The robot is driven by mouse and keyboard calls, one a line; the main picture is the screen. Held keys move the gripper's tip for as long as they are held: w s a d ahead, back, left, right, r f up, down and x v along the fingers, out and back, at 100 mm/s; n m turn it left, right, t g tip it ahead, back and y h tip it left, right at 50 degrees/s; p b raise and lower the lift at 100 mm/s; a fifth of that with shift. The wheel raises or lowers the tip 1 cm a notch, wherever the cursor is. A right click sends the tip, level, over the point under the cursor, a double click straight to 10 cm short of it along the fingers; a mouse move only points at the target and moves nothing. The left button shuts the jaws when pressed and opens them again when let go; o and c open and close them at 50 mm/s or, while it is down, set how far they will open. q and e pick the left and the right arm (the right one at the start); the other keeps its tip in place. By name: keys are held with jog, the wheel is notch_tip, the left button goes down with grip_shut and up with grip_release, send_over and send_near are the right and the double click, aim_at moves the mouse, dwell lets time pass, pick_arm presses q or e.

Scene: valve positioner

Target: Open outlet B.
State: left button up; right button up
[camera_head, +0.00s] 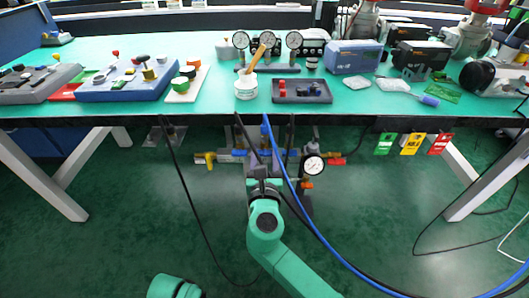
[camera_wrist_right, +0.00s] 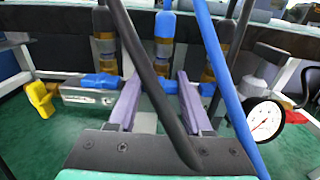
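A valve assembly with metal pipes and blue handles (camera_head: 238,153) sits under the table's front edge. In the right wrist view, a blue handle (camera_wrist_right: 101,80) lies left of my fingers, another blue part (camera_wrist_right: 168,87) shows between them, and a third (camera_wrist_right: 207,89) is at right. I cannot read which outlet is B. My right gripper (camera_head: 264,178) is in front of the assembly; in its wrist view the two fingers (camera_wrist_right: 158,85) are apart with nothing visibly clamped. Black and blue cables partly hide the view. My left gripper is out of view.
A yellow handle (camera_head: 205,157) is at the assembly's left; a round gauge (camera_head: 314,165) and red handle (camera_head: 337,161) are at its right. Hoses (camera_head: 291,198) hang down around my right arm. Tags (camera_head: 411,144) hang from the table. The green floor at left is mostly clear.

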grip_shut()
jog(key=shift+m, duration=1.4)
jog(key=o, duration=0.6)
grip_release()
jog(key=shift+c, duration=0.2)
